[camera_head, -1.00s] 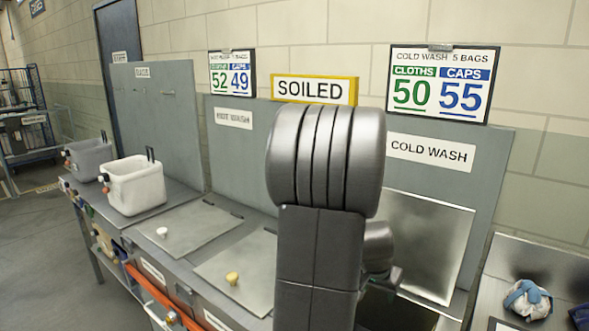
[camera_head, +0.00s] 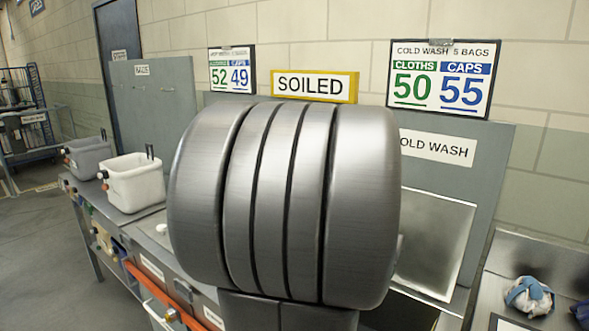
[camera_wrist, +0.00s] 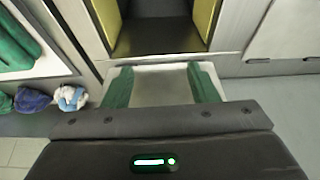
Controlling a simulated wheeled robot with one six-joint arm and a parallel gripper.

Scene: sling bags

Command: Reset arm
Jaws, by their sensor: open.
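My gripper (camera_wrist: 160,140) shows as a dark body with a green light along the bottom of the wrist view. Its jaws are open and I see nothing held; the fingertips are hard to make out. Beyond its edge is a pale panel (camera_wrist: 160,82) between two green strips, and above that a dark opening with yellow sides (camera_wrist: 204,20). I cannot tell whether the gripper touches any of these. In the head view my own grey arm fills the middle and hides the gripper and much of the bench.
Two bins, one grey (camera_head: 88,157) and one white (camera_head: 133,181), stand on the bench at left. A raised metal lid (camera_head: 436,238) is under the cold wash sign (camera_head: 437,147). Blue-and-white bundled cloth (camera_head: 528,296) lies at right. Floor at far left is clear.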

